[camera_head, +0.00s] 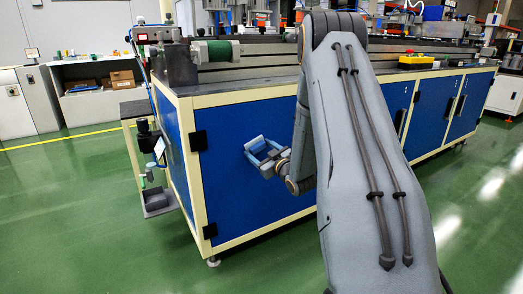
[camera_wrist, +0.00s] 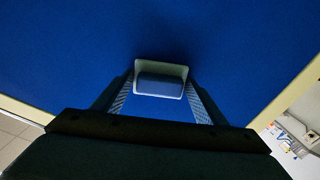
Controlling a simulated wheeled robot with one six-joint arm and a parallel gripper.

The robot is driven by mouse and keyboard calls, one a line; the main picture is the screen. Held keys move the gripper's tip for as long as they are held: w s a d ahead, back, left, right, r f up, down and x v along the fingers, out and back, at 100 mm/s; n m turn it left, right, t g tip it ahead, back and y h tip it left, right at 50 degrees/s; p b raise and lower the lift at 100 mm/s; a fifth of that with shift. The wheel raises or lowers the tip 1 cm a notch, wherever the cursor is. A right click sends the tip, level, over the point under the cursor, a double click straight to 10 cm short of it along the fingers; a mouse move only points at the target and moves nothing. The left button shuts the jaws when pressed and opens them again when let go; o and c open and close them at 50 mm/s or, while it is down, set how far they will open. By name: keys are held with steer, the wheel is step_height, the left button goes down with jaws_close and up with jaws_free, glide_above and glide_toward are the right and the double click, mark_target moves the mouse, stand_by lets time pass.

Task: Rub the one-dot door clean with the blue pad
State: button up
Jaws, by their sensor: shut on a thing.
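My gripper (camera_head: 262,155) is shut on the blue pad (camera_head: 254,145), in front of a large blue door (camera_head: 232,195) at the bench's near left. In the wrist view my gripper (camera_wrist: 160,98) has a finger on each side of the pad (camera_wrist: 160,84), which shows a blue block on a pale plate. The blue door (camera_wrist: 160,30) fills most of that view. I cannot tell whether the pad touches it. I see no dot marks and no clear dirt on this door; my arm hides its right part in the head view.
More blue doors (camera_head: 433,115) with dark handles run along the bench to the right. A small grey stand (camera_head: 158,200) is at the bench's left end. A yellow box with a red button (camera_head: 416,59) is on top. Green floor at the left is clear.

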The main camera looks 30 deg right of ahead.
steer(key=shift+s+d+p, duration=0.15)
steer(key=shift+s+p, duration=1.1)
steer(key=shift+s, duration=1.7)
steer(key=s+p, duration=0.1)
steer(key=s, duration=0.2)
steer(key=shift+w, duration=0.1)
steer(key=shift+w+r, duration=0.3)
steer(key=shift+w, duration=0.85)
steer(key=shift+w+r, duration=0.25)
steer(key=shift+w, duration=0.85)
steer(key=shift+w+r, duration=0.3)
steer(key=shift+w, duration=0.85)
steer(key=shift+w+b, duration=0.3)
steer(key=shift+w, duration=0.7)
